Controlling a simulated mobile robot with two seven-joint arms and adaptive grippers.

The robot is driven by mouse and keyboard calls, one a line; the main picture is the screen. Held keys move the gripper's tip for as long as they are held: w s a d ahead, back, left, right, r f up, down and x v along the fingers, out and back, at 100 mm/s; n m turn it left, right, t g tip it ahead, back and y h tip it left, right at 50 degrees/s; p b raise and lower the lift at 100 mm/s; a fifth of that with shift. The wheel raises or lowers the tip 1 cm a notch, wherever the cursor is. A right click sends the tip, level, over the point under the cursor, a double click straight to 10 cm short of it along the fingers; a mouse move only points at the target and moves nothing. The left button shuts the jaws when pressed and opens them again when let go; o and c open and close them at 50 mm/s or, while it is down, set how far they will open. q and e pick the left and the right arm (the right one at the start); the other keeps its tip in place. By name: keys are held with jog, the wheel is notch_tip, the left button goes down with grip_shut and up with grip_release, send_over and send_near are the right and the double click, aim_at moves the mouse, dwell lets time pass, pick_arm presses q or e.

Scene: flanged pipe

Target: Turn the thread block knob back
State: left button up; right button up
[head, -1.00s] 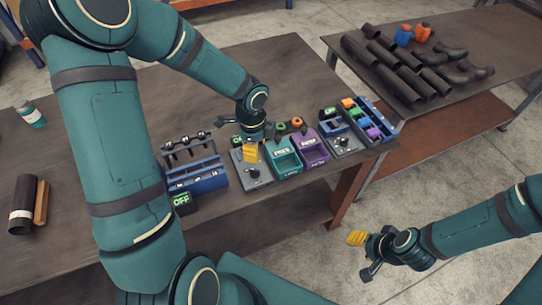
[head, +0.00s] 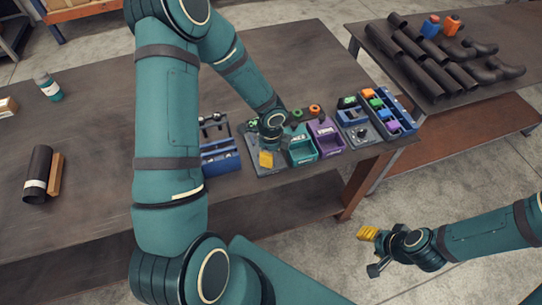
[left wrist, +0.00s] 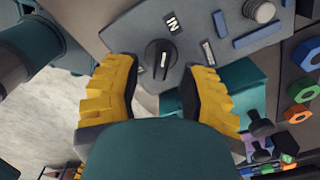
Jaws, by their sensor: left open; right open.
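The thread block knob (left wrist: 160,53) is a black round knob with a white pointer line, on a grey plate (left wrist: 205,30) marked "IN". In the left wrist view its pointer runs nearly up and down the picture. My left gripper (left wrist: 160,80) is open, with one yellow-padded finger on each side of the knob, and I cannot tell whether either touches it. In the head view my left gripper (head: 267,158) is over the grey plate (head: 270,169) and hides the knob. My right gripper (head: 371,251) is open and empty, off the table's front edge.
Teal (head: 301,150) and purple (head: 326,140) bins stand right of the plate. A blue rack (head: 220,160) stands left of it. Another grey block with a knob (head: 361,134) and a blue tray (head: 405,122) are farther right. Dark pipes (head: 425,60) lie on the second table.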

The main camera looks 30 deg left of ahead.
pick_arm(q)
jog(key=shift+f, duration=0.45)
grip_shut()
jog(key=n+b, duration=0.2)
jog(key=n, duration=0.1)
jog(key=shift+w+f+b, duration=0.1)
jog(key=shift+f+b, duration=0.05)
jog(key=shift+b, duration=0.25)
jog(key=n+b, duration=0.2)
jog(key=n, duration=0.1)
jog(key=shift+w+a+b, duration=0.1)
jog(key=shift+b, duration=0.2)
jog(key=shift+n+b, duration=0.95)
jog(key=shift+n, duration=0.85)
jog(key=shift+a, duration=0.1)
